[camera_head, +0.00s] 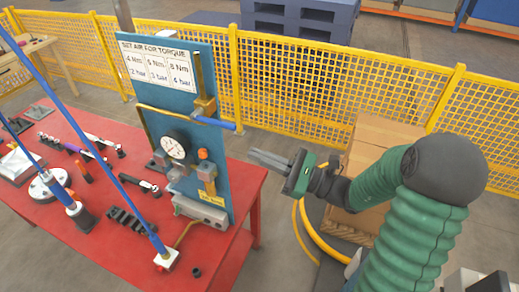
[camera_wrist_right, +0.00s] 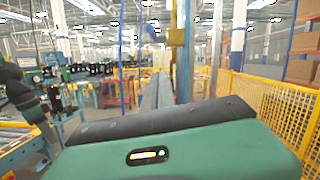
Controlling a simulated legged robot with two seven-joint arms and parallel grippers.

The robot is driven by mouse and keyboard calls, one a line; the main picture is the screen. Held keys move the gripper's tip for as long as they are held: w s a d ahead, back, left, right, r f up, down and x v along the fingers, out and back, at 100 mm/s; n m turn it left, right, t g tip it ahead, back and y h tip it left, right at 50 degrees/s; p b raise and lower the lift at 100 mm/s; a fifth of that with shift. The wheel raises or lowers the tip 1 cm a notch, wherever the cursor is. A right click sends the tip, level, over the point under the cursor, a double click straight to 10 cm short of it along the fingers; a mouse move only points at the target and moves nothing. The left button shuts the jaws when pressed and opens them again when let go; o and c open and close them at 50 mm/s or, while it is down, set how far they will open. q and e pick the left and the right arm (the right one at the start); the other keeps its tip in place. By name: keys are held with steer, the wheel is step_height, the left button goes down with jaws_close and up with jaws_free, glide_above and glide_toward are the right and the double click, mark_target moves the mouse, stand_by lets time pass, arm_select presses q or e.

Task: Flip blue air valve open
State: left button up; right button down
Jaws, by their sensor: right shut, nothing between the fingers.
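A blue panel (camera_head: 222,60) stands on the red table (camera_head: 100,240). The air valve is a brass fitting (camera_head: 205,106) at the panel's right side, on a vertical brass pipe. Its blue lever (camera_head: 216,123) lies nearly level across the pipe and sticks out past the panel's right edge. My right gripper (camera_head: 252,156) is to the right of the panel, below the lever's free end and apart from it. Its fingers are shut and empty, pointing left at the panel. My left gripper is not in view.
A round gauge (camera_head: 174,147) and an orange-topped fitting (camera_head: 203,165) sit low on the panel. A yellow mesh fence (camera_head: 300,85) runs behind. Cardboard boxes (camera_head: 380,133) stand behind my right arm. Tools and tall blue rods crowd the table.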

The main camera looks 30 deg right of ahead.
steer(key=w+a+r+p, duration=0.4)
steer(key=r, duration=0.1)
steer(key=shift+w+a+r, duration=0.3)
steer(key=shift+a, duration=0.1)
steer(key=shift+w, duration=0.15)
